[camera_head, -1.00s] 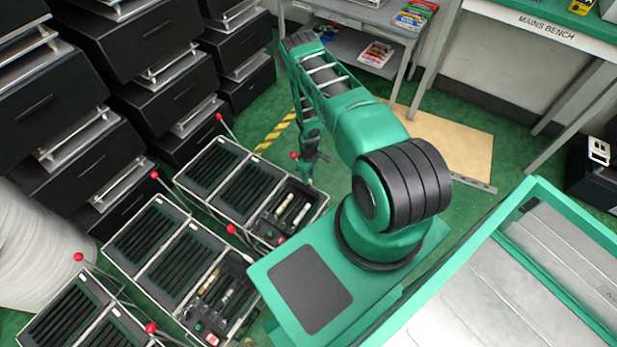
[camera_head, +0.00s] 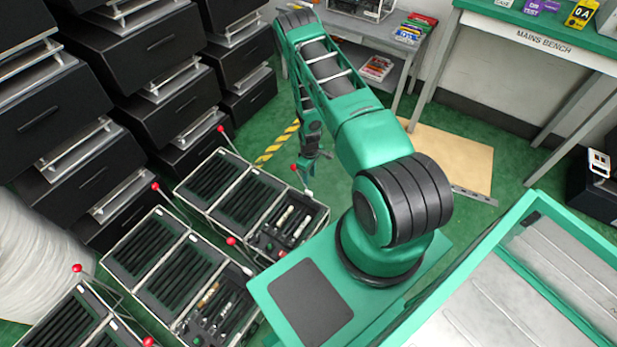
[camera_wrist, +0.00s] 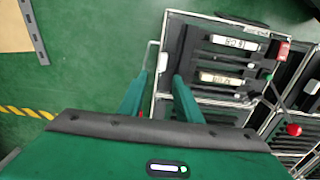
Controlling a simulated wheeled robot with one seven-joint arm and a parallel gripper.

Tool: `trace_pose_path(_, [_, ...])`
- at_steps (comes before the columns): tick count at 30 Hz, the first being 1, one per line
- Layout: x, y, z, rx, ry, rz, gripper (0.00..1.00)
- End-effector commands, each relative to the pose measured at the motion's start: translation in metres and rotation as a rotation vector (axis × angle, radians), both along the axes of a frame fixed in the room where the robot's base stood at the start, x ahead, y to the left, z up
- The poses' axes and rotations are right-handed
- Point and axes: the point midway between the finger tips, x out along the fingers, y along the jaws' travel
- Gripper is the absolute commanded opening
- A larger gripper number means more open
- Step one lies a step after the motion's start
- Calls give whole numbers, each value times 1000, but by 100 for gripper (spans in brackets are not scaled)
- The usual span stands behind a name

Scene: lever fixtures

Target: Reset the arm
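My green arm reaches from my base toward the back left in the head view, with the elbow high. My gripper (camera_head: 312,158) hangs low at the right end of the rearmost lever box (camera_head: 245,203). In the wrist view the two green fingers of my gripper (camera_wrist: 160,92) are apart, with nothing seen between them but the box's edge and a thin metal handle. The same lever box (camera_wrist: 225,65) shows there with labelled cylinders inside. A red lever knob (camera_wrist: 294,129) is to the right, clear of the fingers.
More lever boxes (camera_head: 182,268) with red knobs stand at the front left. Black drawer cabinets (camera_head: 150,75) line the left. A green-edged bench (camera_head: 530,290) is close at the right. Green floor is open around a tan board (camera_head: 450,160).

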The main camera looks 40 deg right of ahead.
Motion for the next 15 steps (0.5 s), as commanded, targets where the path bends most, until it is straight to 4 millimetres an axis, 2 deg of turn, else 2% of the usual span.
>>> trace_pose_path(10, [1, -1, 3, -2, -1, -2, 31])
trace_pose_path(13, [8, -4, 19, -8, -3, -14, 31])
trace_pose_path(15, [14, -8, 41, -16, -4, -30, 31])
